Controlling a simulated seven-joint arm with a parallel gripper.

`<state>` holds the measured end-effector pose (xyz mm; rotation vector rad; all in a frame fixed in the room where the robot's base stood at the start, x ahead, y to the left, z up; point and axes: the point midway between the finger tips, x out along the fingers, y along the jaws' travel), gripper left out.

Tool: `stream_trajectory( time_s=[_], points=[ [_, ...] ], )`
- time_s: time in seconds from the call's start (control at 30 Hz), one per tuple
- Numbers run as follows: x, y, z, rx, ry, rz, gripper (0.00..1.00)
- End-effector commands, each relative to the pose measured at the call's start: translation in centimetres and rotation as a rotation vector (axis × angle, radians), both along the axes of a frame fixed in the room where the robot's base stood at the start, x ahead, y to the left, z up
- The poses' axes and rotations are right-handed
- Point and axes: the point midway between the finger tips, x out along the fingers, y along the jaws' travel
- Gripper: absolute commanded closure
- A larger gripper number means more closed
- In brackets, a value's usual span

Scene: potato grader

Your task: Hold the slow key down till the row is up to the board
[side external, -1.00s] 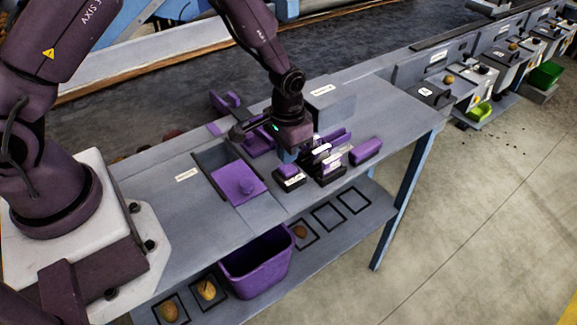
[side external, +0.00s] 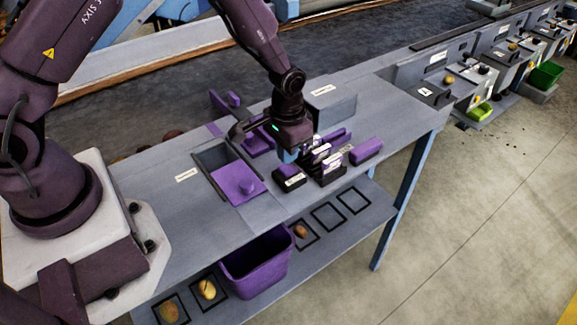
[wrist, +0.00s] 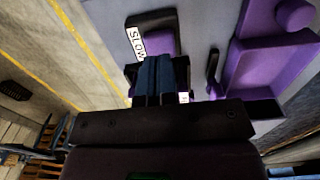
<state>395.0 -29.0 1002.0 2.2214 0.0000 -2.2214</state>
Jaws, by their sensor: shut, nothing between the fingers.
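My gripper (side external: 289,157) is shut and empty, with its blue fingers pointing down over the cluster of purple-capped keys on the bench. In the wrist view its closed fingertips (wrist: 160,75) overlap the near end of the slow key (wrist: 161,43), a purple cap in a black base labelled SLOW. The fingers hide part of the cap; I cannot tell whether they touch or press it. In the side view a purple-capped key (side external: 288,171) stands just below the fingers, its label too small to read. Dark reddish potatoes (side external: 172,134) show partly behind the bench, left of my gripper.
A purple sliding plate (side external: 236,182) with a knob lies in a dark slot in the bench. An upright purple-handled piece (side external: 226,101) stands behind. A purple bin (side external: 256,265) and potatoes in marked squares (side external: 207,289) are on the lower shelf. A grey box (side external: 331,104) stands right.

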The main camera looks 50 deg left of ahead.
Motion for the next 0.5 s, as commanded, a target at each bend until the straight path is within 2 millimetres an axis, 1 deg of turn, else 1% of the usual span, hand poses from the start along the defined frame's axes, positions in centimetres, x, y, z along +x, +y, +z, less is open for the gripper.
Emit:
stream_trajectory(
  time_s=[0.23, 0.5],
  points=[
    [0.00, 0.00, -0.16, 0.000, 0.000, 0.000, 1.00],
    [0.02, 0.00, -0.99, 0.000, 0.000, 0.000, 1.00]
  ],
)
